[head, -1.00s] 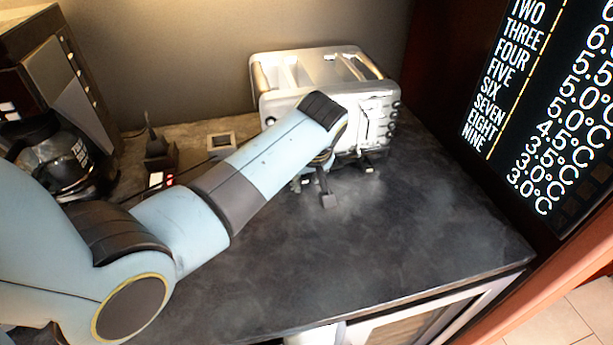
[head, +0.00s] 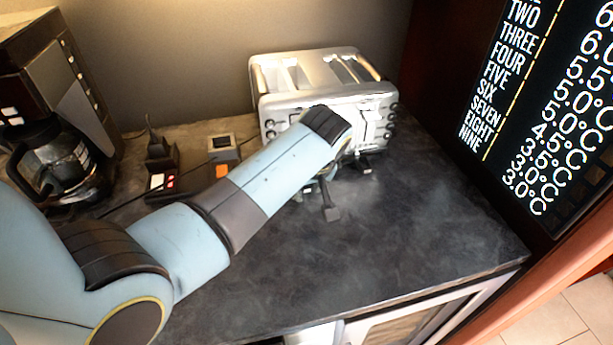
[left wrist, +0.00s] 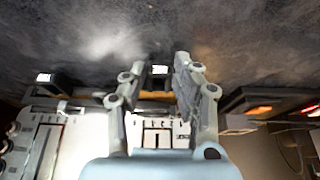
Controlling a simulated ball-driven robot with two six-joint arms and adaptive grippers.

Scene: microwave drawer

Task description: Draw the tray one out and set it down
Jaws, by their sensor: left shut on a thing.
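The silver toaster (head: 320,72) stands at the back of the dark counter, and it shows upside down in the left wrist view (left wrist: 60,145). My left gripper (left wrist: 158,72) is low at the toaster's front. Its fingers are closed around a small dark tab with a bright face (left wrist: 160,71), which appears to be the handle of tray one. A second similar tab (left wrist: 45,78) lies further left in the wrist view. My left forearm hides part of the toaster's front in the head view. How far the tray is out cannot be told. My right gripper is not in view.
The dark counter (head: 400,235) is clear in front and right of the toaster. A coffee maker (head: 60,165) stands at the left, with small boxes (head: 222,147) and a cable near the wall. A display panel (head: 540,100) rises at the right.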

